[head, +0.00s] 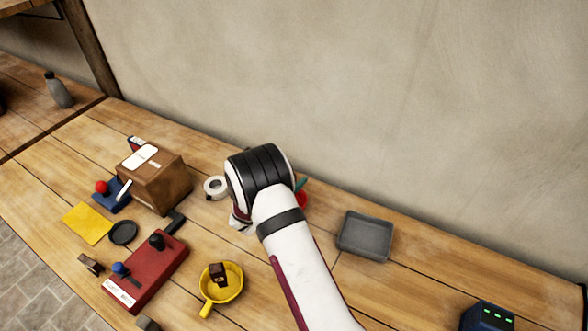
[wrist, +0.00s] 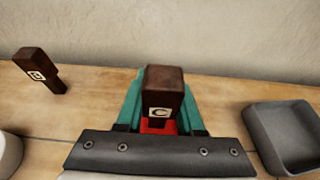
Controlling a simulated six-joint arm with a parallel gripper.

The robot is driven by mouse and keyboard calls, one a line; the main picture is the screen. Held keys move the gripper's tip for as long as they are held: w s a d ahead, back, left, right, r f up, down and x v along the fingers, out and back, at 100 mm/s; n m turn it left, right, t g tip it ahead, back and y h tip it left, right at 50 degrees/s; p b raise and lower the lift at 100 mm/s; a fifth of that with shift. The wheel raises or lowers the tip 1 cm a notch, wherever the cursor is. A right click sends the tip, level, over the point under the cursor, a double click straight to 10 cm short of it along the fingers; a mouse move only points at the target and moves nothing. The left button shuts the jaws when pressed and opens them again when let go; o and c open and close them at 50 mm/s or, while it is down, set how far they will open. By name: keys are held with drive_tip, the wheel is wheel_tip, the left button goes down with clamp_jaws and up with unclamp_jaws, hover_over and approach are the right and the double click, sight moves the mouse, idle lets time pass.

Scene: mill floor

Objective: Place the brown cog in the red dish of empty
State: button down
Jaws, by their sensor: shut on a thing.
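My gripper (wrist: 161,104) has teal fingers on both sides of a brown block (wrist: 165,80) marked "C" in the wrist view, and is shut on it. The block has no visible cog teeth. A red thing (wrist: 158,126) shows just below the block, between the fingers; I cannot tell whether it is the red dish. In the head view my arm hides most of the gripper and the held block. Only a teal fingertip shows there, just above a small red patch (head: 302,199), probably the same red thing.
A grey tray (head: 364,237) stands to the right. A yellow pan (head: 232,290) holds a brown block (head: 218,275). A second brown block (wrist: 38,68), marked "D", stands at left in the wrist view. A tape roll (head: 215,187), carton (head: 154,183) and red control box (head: 147,275) lie left.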

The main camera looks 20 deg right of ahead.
drive_tip(key=shift+f, duration=0.9)
drive_tip(key=shift+c, duration=2.3)
unclamp_jaws()
wheel_tip(320, 180, up, 7)
